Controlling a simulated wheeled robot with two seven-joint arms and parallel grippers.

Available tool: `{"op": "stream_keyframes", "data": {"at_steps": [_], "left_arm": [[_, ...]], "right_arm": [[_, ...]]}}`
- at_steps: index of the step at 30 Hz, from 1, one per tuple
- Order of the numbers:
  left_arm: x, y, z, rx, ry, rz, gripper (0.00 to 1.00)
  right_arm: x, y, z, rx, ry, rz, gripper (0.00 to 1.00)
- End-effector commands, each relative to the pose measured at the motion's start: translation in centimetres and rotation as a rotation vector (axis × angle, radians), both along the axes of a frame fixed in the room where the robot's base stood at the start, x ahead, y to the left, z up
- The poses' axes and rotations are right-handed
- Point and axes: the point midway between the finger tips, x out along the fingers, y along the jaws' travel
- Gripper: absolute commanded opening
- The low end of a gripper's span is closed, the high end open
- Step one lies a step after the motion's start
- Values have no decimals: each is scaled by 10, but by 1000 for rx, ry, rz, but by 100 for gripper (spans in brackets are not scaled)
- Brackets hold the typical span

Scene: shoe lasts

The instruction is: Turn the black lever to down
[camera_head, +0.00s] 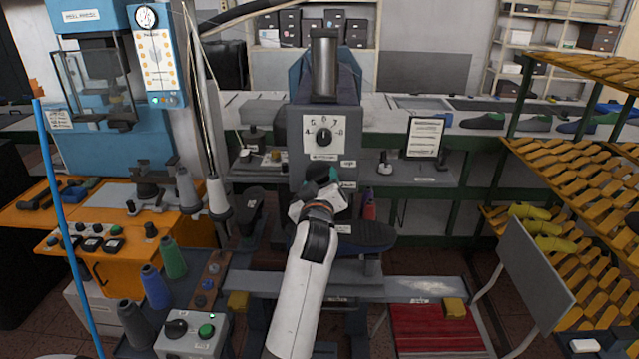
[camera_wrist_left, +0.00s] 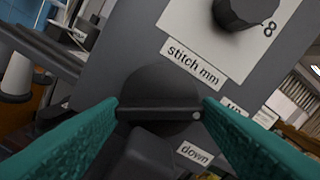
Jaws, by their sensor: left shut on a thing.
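The black lever (camera_wrist_left: 158,92) is a round black hub with a bar across it, on the grey machine front, in the left wrist view. The bar lies roughly level in that picture, with a small pale dot near its right end. A "down" label (camera_wrist_left: 194,155) is below and right of it, and another label, partly hidden by a finger, is to the right. My left gripper (camera_head: 323,178) is at the machine front in the head view, hiding most of the lever there. Its teal fingers are shut on the lever from both sides. My right gripper is out of view.
Above the lever is a numbered dial (camera_head: 324,137), also in the left wrist view (camera_wrist_left: 238,10). Below my arm is a dark machine arm (camera_head: 365,236). An orange shoe rack (camera_head: 575,165) stands right. Thread cones (camera_head: 155,286) and a control box (camera_head: 190,338) stand front left.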

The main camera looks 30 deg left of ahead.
Motion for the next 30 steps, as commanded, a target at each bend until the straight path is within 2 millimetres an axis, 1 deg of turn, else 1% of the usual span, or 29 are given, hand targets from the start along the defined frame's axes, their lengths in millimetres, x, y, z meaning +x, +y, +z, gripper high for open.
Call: {"op": "stream_keyframes", "data": {"at_steps": [3, 8, 30], "left_arm": [[0, 0, 2, 52, 28, 0, 35], [0, 1, 3, 153, 89, 1, 35], [0, 2, 5, 745, 447, 5, 35]], "right_arm": [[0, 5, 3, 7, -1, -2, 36], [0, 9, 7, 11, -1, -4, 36], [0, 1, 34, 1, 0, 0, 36]]}}
